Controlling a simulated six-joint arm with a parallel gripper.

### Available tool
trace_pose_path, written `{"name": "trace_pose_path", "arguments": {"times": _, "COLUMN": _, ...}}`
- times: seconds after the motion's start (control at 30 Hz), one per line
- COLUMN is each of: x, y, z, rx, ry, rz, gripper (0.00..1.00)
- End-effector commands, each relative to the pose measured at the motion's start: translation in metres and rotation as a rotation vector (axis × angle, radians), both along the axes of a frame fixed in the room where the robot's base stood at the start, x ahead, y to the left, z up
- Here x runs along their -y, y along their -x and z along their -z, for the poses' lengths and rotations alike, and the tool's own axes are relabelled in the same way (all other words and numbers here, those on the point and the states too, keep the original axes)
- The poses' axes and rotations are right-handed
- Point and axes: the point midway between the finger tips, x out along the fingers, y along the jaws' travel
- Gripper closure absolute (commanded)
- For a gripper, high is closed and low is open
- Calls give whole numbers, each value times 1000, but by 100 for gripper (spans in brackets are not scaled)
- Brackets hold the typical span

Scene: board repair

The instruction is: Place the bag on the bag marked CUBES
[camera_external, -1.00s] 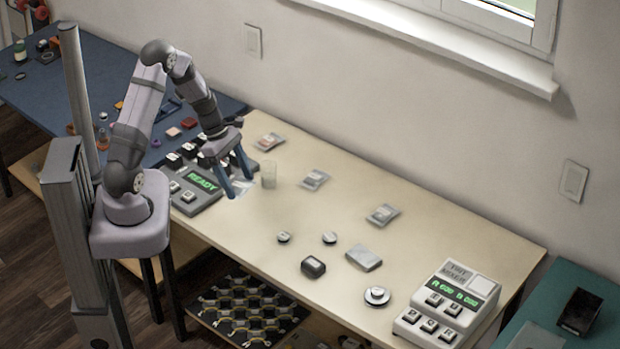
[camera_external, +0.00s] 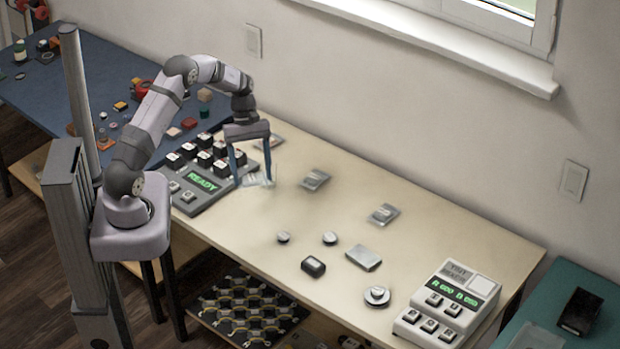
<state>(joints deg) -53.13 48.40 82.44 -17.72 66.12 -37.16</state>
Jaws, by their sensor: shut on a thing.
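My gripper (camera_external: 253,183) is over the tan table, just right of the READY device, with its two blue fingers pointing down. It is shut on a small pale, clear bag (camera_external: 254,180) between the fingertips. How high the bag is above the table I cannot tell. Three other small clear bags lie on the table: one behind the gripper (camera_external: 268,143), partly hidden by it, one to its right (camera_external: 315,180), and one farther right (camera_external: 383,215). Their labels are too small to read, so I cannot tell which is marked CUBES.
The READY device (camera_external: 203,180) and several black-and-white blocks (camera_external: 205,152) stand close left of the gripper. Small metal discs (camera_external: 329,238), a dark box (camera_external: 313,266), a grey flat box (camera_external: 363,257) and a display device (camera_external: 447,302) stand to the right.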

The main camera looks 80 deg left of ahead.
Motion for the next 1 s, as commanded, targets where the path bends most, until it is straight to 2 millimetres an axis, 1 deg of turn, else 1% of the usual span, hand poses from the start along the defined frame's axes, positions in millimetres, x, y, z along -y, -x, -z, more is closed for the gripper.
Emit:
{"name": "trace_pose_path", "arguments": {"times": 0.1, "x": -6, "y": -11, "z": 3, "rx": 1, "ry": -1, "rz": 196, "gripper": 59}}
{"name": "trace_pose_path", "arguments": {"times": 0.7, "x": -35, "y": -54, "z": 2, "rx": -2, "ry": 0, "rz": 1167, "gripper": 59}}
{"name": "trace_pose_path", "arguments": {"times": 0.8, "x": -39, "y": -59, "z": 1, "rx": -1, "ry": 0, "rz": 1293, "gripper": 59}}
{"name": "trace_pose_path", "arguments": {"times": 1.0, "x": -44, "y": -67, "z": 0, "rx": 0, "ry": -1, "rz": 1488, "gripper": 59}}
